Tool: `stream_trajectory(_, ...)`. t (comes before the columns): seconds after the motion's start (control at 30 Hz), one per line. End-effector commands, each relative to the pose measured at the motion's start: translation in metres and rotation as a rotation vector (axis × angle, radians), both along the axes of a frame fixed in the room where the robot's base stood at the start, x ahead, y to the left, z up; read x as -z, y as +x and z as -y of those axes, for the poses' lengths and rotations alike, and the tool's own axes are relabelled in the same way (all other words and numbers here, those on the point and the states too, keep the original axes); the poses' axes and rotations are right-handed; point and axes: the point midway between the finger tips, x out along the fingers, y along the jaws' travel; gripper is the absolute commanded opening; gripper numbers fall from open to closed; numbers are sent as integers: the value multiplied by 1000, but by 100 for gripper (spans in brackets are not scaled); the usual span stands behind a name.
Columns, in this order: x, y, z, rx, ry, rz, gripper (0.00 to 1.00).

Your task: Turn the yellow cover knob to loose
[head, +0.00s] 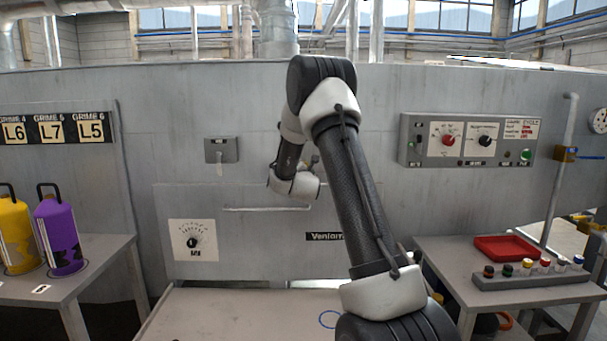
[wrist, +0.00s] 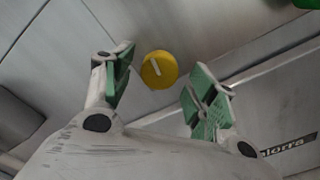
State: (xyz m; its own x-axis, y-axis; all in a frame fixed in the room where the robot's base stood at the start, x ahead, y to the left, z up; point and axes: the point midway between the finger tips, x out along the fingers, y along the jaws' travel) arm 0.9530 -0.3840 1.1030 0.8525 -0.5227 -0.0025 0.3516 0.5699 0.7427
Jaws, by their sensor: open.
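The yellow cover knob (wrist: 159,70) shows in the wrist view as a round disc with a pale line mark, on a grey panel. My gripper (wrist: 162,85) is open, with its green-padded fingers on either side of the knob in the picture. The knob lies between and slightly beyond the fingertips. I cannot tell how far the fingers are from it, and no contact shows. In the head view my arm (head: 350,190) reaches to the grey machine wall and mostly hides the knob and fingers.
A control box (head: 470,140) with red and black knobs is on the wall at right. A dial plate (head: 193,240) is at lower left. The left table (head: 100,255) holds yellow and purple canisters. The right table (head: 450,250) holds a red tray (head: 507,248) and a peg rack.

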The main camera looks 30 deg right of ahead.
Motion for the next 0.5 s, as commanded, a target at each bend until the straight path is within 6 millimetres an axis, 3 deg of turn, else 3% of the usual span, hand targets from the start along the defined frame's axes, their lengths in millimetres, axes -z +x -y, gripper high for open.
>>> stream_trajectory(0.3, -1, -60, -38, -2, 0, -1, 58)
stream_trajectory(0.5, 0, -83, -51, -1, 0, -1, 58)
